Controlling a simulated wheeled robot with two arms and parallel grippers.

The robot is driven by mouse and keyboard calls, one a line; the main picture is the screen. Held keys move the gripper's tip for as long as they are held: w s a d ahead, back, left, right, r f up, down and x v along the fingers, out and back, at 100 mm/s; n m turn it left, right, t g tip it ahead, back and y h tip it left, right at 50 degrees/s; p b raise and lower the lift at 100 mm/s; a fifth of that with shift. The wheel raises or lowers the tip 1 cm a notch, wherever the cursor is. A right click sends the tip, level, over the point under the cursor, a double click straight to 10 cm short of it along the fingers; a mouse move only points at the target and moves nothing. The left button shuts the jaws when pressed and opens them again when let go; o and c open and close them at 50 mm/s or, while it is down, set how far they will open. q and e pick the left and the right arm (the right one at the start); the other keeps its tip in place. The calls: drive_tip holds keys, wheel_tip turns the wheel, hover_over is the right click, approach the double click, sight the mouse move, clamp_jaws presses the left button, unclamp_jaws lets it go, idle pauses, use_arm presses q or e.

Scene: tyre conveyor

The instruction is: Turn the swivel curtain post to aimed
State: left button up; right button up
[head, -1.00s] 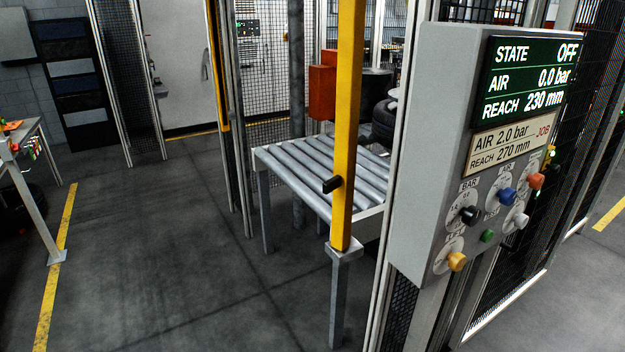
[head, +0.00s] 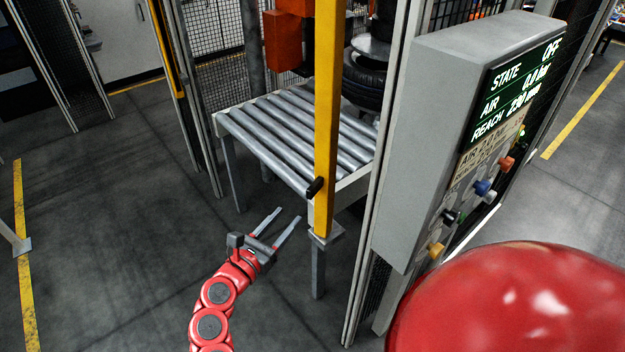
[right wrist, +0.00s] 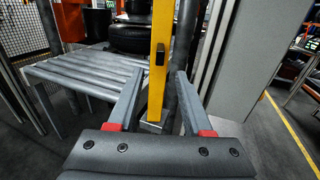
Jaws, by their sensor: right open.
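The swivel curtain post is a yellow upright (head: 328,120) with a black knob (head: 316,187) low on its side, standing on a short grey leg beside the roller conveyor. My right gripper (head: 287,214) is open and empty, left of the post's foot and apart from it in the head view. In the right wrist view the post (right wrist: 161,85) shows between the two open fingers of my right gripper (right wrist: 159,76), beyond them, with the black knob (right wrist: 160,53) facing the camera. My left gripper is not in view.
The roller conveyor (head: 223,122) stands behind my right gripper. The grey control box (head: 400,140) and its frame stand right of the post. Another yellow upright (head: 163,50) stands farther back left.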

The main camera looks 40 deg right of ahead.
sight(308, 192)
drive_tip(key=p+x, duration=0.1)
drive_tip(key=x, duration=0.2)
drive_tip(key=p+x, duration=0.2)
drive_tip(key=x, duration=0.2)
drive_tip(key=p+x, duration=0.2)
drive_tip(key=x, duration=0.2)
drive_tip(key=shift+d+r, duration=0.1)
drive_tip(key=shift+r, duration=0.2)
drive_tip(key=shift+w+d+f, duration=0.2)
drive_tip(key=shift+d+f, duration=0.05)
drive_tip(key=shift+d, duration=0.35)
clamp_jaws()
